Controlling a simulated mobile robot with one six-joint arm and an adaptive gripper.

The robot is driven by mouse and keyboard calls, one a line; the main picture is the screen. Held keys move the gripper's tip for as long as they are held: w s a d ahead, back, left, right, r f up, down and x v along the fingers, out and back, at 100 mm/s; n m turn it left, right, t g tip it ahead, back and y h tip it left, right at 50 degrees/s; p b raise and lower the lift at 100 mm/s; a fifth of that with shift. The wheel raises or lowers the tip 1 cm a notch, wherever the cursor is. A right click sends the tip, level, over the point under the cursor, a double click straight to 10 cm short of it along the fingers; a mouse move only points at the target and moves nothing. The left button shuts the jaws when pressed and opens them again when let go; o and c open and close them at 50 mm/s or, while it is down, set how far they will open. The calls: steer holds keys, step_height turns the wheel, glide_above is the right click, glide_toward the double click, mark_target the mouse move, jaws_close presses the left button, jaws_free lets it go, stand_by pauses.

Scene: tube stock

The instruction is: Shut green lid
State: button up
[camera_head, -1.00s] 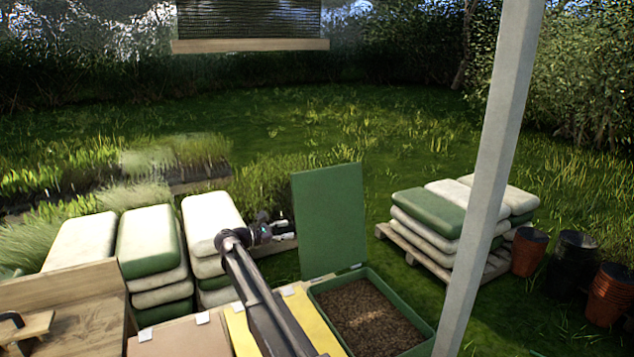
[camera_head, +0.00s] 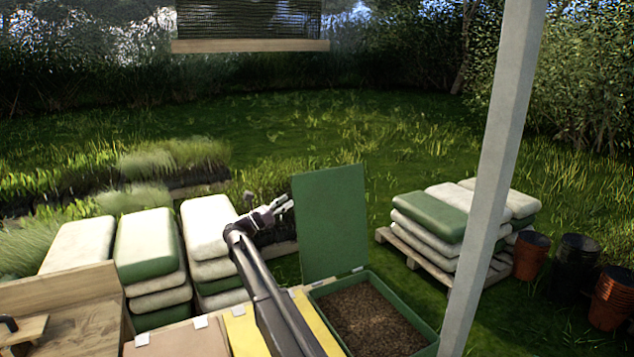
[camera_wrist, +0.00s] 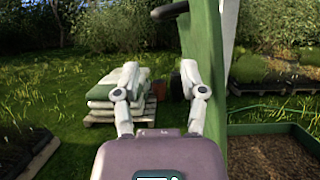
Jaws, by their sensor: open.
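The green lid (camera_head: 330,222) stands upright on its hinges at the back of a green bin (camera_head: 425,325) filled with brown material (camera_head: 365,315). In the wrist view the lid (camera_wrist: 208,75) shows almost edge-on, just right of my fingers, with a dark handle (camera_wrist: 170,11) jutting from its upper left side. The bin shows at lower right there, and its contents (camera_wrist: 270,157) are visible. My gripper (camera_head: 286,203) is open and empty beside the lid's upper left edge. In the wrist view both fingers (camera_wrist: 161,80) stand apart with nothing between them.
Yellow (camera_head: 250,330) and tan (camera_head: 160,342) lids lie left of the green bin. Stacked sacks (camera_head: 150,245) stand behind them, and more sacks lie on a pallet (camera_head: 440,260) at right. A pale post (camera_head: 495,170) rises in front, with pots (camera_head: 530,255) beyond it.

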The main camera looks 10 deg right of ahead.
mark_target(320, 180)
steer(key=p+x, duration=0.5)
steer(key=x, duration=0.7)
steer(key=shift+w+r, duration=0.1)
steer(key=shift+r, duration=0.05)
steer(key=shift+w+d+r, duration=0.2)
steer(key=shift+w+d, duration=0.05)
steer(key=shift+d, duration=0.45)
steer(key=shift+c, duration=0.2)
